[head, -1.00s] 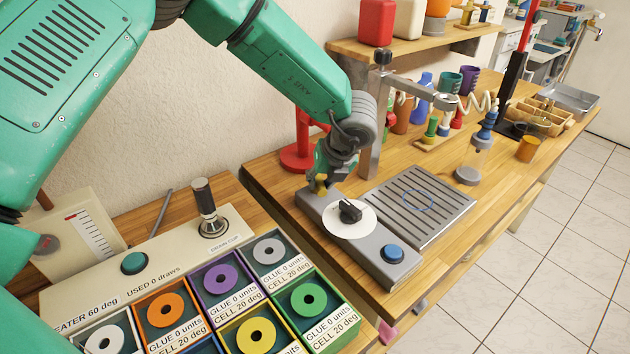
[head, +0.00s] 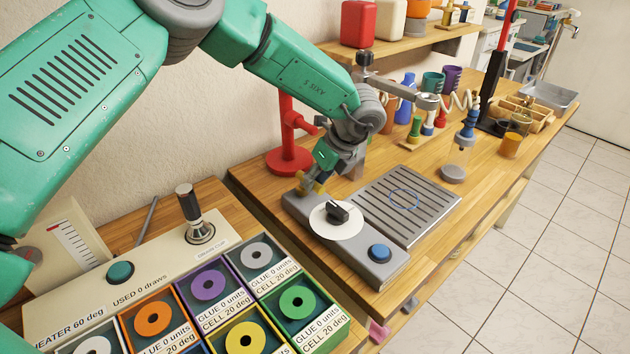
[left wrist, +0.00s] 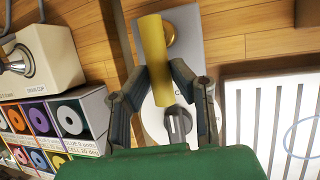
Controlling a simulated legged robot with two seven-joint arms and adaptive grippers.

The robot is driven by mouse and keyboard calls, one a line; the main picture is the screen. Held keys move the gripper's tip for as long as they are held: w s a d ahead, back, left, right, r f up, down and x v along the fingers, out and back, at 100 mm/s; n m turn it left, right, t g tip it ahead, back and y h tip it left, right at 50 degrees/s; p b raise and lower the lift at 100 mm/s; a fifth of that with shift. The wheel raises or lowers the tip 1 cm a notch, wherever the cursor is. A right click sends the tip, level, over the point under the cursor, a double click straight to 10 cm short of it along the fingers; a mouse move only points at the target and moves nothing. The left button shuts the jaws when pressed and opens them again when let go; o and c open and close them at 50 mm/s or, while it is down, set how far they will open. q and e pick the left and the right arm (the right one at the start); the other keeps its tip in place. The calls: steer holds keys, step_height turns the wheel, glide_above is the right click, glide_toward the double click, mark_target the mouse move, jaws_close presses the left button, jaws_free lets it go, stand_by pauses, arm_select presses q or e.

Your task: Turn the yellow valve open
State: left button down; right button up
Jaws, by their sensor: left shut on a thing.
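The yellow valve (head: 318,187) sits at the back left end of a grey device (head: 360,262) on the wooden bench. Its yellow lever fills the middle of the left wrist view (left wrist: 154,48), above a round brass base (left wrist: 172,34). My left gripper (head: 311,182) is shut on the lever, with one finger on each side of it in the left wrist view (left wrist: 162,80). The fingers hide part of the valve in the head view, and I cannot tell its exact angle there. My right gripper is not in view.
A black knob on a white dial (head: 330,221) and a blue button (head: 380,253) are close by. A slatted plate (head: 404,204) lies to the right. A red stand (head: 288,140) and a metal post are behind. A glue station (head: 160,255) stands in front left.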

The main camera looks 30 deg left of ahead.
arm_select(q)
steer(key=shift+s+d+f, duration=0.1)
steer(key=shift+s+f, duration=0.05)
steer(key=shift+f, duration=0.1)
steer(key=c, duration=1.5)
jaws_free()
steer(key=shift+o, duration=0.4)
steer(key=shift+w, duration=0.2)
steer(key=shift+r, duration=0.15)
steer(key=v, duration=1.1)
steer(key=shift+w+d+r, duration=0.15)
steer(key=shift+d+r, duration=0.1)
